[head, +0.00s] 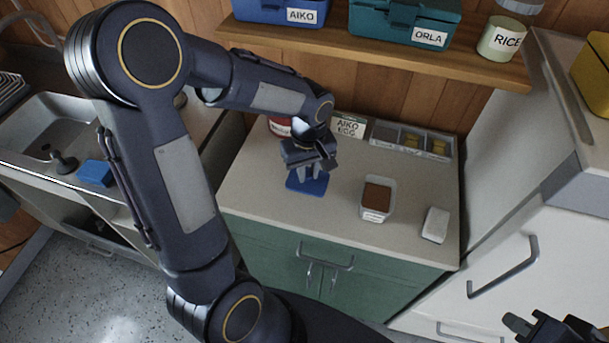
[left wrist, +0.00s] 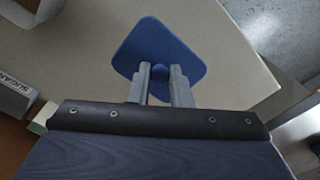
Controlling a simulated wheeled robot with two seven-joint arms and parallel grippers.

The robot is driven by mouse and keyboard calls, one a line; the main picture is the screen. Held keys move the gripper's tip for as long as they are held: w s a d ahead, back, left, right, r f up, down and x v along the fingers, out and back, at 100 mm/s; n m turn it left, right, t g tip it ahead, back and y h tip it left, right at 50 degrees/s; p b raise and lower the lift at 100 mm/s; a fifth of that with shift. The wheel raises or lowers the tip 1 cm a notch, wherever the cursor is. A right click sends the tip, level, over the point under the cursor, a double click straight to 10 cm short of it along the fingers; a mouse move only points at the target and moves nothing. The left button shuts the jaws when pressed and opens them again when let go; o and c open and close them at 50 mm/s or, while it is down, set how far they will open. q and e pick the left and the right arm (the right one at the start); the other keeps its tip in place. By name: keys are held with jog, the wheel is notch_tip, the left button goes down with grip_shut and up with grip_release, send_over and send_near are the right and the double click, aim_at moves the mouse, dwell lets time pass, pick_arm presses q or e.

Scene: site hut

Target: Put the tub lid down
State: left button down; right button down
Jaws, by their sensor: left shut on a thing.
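The blue lid (head: 304,186) is a flat rounded square with a small round knob. My left gripper (head: 311,171) is shut on this knob, over the left part of the counter. In the left wrist view the lid (left wrist: 158,45) lies beyond the fingers, with the knob between the fingertips (left wrist: 160,73). The lid is level and very close to the counter top; I cannot tell whether it touches. A white tub (head: 374,214) with brown contents stands open to its right. My right gripper (head: 548,327) is at the bottom right, partly cut off, away from the counter.
The counter (head: 262,180) is bare around the lid. A white block (head: 436,225) lies right of the tub. Behind stand a red-and-white container (head: 280,127), an "AIKO EGG" card (head: 349,128) and a divided tray (head: 410,153). A wooden shelf (head: 400,55) hangs above; a sink (head: 60,130) is left.

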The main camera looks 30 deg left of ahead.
pick_arm(q)
jog(key=shift+w+a+f, duration=0.1)
jog(key=shift+a+f, duration=0.35)
jog(key=shift+f, duration=0.05)
jog(key=shift+w+a+f, duration=0.1)
jog(key=shift+a+f, duration=0.05)
jog(key=shift+f, duration=1.6)
jog(key=shift+f, duration=0.1)
jog(key=shift+f, duration=0.15)
jog(key=c, duration=1.3)
grip_release()
